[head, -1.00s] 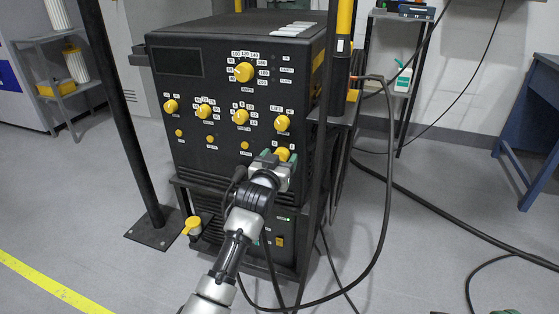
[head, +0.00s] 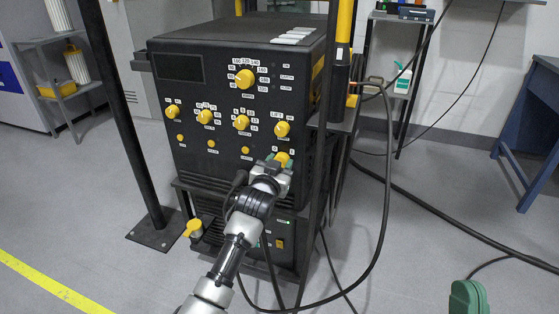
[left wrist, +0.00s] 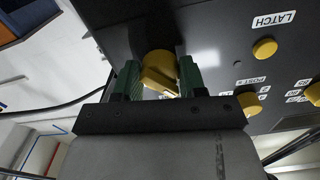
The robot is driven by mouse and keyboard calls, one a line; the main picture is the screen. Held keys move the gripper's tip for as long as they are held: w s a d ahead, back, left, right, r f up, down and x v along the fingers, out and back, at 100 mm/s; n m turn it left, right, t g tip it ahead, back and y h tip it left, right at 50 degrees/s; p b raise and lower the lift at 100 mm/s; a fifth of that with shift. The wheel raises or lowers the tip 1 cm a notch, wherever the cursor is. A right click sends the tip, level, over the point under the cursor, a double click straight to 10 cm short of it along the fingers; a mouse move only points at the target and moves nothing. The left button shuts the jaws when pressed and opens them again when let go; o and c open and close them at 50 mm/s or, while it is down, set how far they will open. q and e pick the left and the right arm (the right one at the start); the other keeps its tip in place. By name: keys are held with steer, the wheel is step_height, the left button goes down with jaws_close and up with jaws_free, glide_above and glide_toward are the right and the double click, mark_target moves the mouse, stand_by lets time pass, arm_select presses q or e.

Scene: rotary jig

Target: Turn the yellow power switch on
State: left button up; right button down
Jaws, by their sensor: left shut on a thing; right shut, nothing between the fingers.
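The yellow power switch (head: 282,158) is a round knob at the lower right of the black machine's front panel, with small white labels above it. My left gripper (head: 275,164) reaches up to it from below. In the left wrist view the yellow knob (left wrist: 160,72) sits between the two green fingers of the left gripper (left wrist: 160,82), which is shut on it. The knob's raised grip bar looks slanted there; the labels beside it are hidden, so its setting cannot be read. My right gripper (head: 468,297) is shut and empty at the bottom right of the head view.
Other yellow knobs (head: 245,78) and small yellow buttons (head: 245,150) cover the panel; one button in the left wrist view is marked LATCH (left wrist: 264,48). A black post (head: 122,120) stands at left. A cable (head: 388,190) loops at right, beside open floor.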

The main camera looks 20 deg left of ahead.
arm_select(q)
steer(key=shift+r+m+p, duration=0.1)
steer(key=shift+m+p, duration=1.6)
steer(key=shift+m, duration=0.1)
arm_select(e)
steer(key=w+f+g+h, duration=0.4)
steer(key=f+g, duration=0.5)
arm_select(q)
steer(key=m+p, duration=0.2)
steer(key=m, duration=0.1)
steer(key=m+p, duration=0.1)
steer(key=m, duration=0.3)
steer(key=shift+m, duration=0.4)
steer(key=shift+m+p, duration=0.3)
steer(key=shift+m, duration=2.1)
arm_select(e)
steer(key=s+d+f+m+g+h, duration=0.1)
steer(key=s+d+f+g, duration=0.4)
steer(key=s+f+g, duration=0.5)
steer(key=shift+g+h, duration=0.8)
steer(key=shift+h, duration=0.1)
steer(key=shift+s+d, duration=0.1)
steer(key=shift+d, duration=0.05)
arm_select(q)
steer(key=o, duration=0.9)
